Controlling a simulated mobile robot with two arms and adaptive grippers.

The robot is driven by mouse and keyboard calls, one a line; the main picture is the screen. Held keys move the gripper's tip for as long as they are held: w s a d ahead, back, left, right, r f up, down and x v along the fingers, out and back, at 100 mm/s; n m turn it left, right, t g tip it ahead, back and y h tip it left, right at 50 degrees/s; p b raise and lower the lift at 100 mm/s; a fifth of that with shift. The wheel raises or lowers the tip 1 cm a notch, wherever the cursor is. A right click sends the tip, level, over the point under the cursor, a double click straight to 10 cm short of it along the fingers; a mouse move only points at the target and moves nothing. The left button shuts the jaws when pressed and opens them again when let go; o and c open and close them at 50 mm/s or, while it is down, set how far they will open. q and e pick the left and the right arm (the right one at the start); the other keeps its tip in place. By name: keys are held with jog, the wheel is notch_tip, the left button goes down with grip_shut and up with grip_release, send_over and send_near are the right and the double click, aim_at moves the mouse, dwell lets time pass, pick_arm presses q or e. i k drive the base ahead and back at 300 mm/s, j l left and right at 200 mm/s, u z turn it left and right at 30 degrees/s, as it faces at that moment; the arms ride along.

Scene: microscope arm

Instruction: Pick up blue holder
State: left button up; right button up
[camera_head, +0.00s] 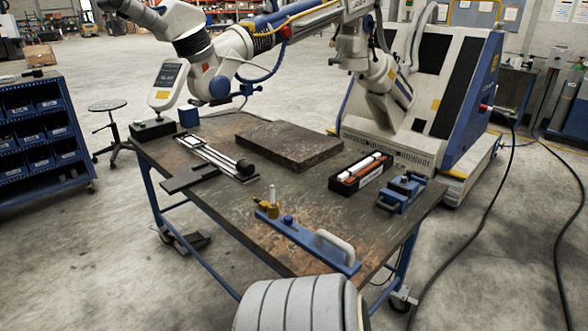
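A long blue bar (290,234) lies on the front of the worktable. It has a white handle at its right end and brass-coloured fittings at its left end. A small blue block-like device (402,193) sits at the table's right side. A small blue cup-like box (188,117) stands at the back left corner. I cannot tell for certain which of these blue things is the one called the holder. None of them is touched by a gripper. Neither of my grippers is in view.
The worktable (215,215) also bears a dark flat plate (288,141), a metal slide rail (215,158) and a black tray (361,172). A white jointed arm (205,60) hangs over its back. A large machine (425,95) stands behind. Cables cross the floor at right.

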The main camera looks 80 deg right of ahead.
aim_at(345, 263)
jog(key=i+z, duration=0.25)
jog(key=z, duration=0.2)
jog(key=i+z, duration=0.3)
jog(key=z, duration=0.2)
jog(key=i+j+z, duration=0.15)
jog(key=z, duration=0.3)
jog(key=i, duration=0.1)
